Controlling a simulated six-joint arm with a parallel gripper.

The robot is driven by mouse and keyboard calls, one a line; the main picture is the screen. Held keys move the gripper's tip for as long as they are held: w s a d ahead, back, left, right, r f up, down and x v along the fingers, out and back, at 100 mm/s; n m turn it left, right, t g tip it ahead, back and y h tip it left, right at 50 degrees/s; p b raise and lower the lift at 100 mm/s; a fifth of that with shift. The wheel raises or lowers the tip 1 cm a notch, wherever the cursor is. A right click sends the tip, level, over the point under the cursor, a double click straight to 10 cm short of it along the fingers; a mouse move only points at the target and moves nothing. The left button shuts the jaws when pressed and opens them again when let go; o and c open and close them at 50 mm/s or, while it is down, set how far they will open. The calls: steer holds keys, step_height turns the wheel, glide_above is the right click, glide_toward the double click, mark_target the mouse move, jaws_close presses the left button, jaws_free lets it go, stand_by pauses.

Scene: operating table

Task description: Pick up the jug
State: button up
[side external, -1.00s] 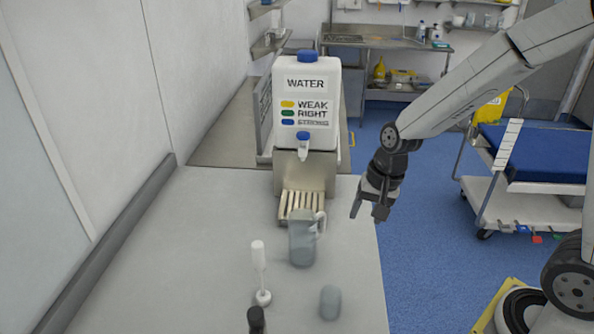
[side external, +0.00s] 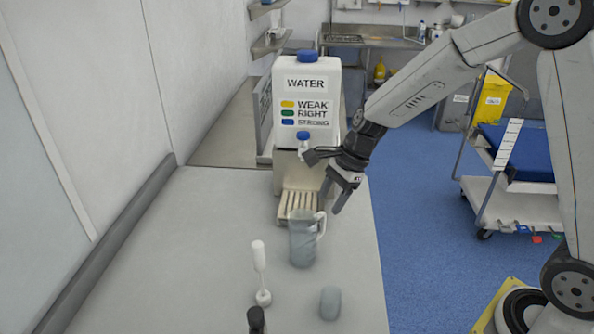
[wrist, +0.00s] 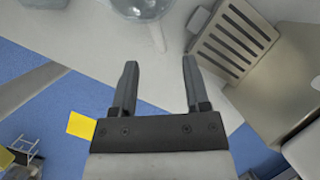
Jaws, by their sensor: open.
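The clear jug (side external: 303,241) stands upright on the grey table, in front of the slatted drip tray, with its handle toward the right. In the wrist view part of the jug (wrist: 140,8) shows at the top edge, cut off by the frame, with its handle pointing toward the space between the fingers. My gripper (side external: 333,198) is above and behind the jug's handle side, apart from it. In the wrist view my gripper (wrist: 158,75) is open, with nothing between its fingers.
The water dispenser (side external: 305,100) stands behind the jug, with the slatted drip tray (side external: 299,205) below its tap, close to my gripper. A white whisk-like tool (side external: 260,272), a small grey-blue cup (side external: 330,303) and a dark-topped bottle (side external: 256,320) stand nearer the front. Free table lies left.

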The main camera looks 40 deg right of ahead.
mark_target(319, 234)
steer(key=shift+w+a+f, duration=0.1)
steer(key=shift+a+f, duration=0.15)
steer(key=shift+f, duration=0.4)
steer(key=shift+f, duration=0.1)
steer(key=shift+x, duration=2.5)
jaws_close()
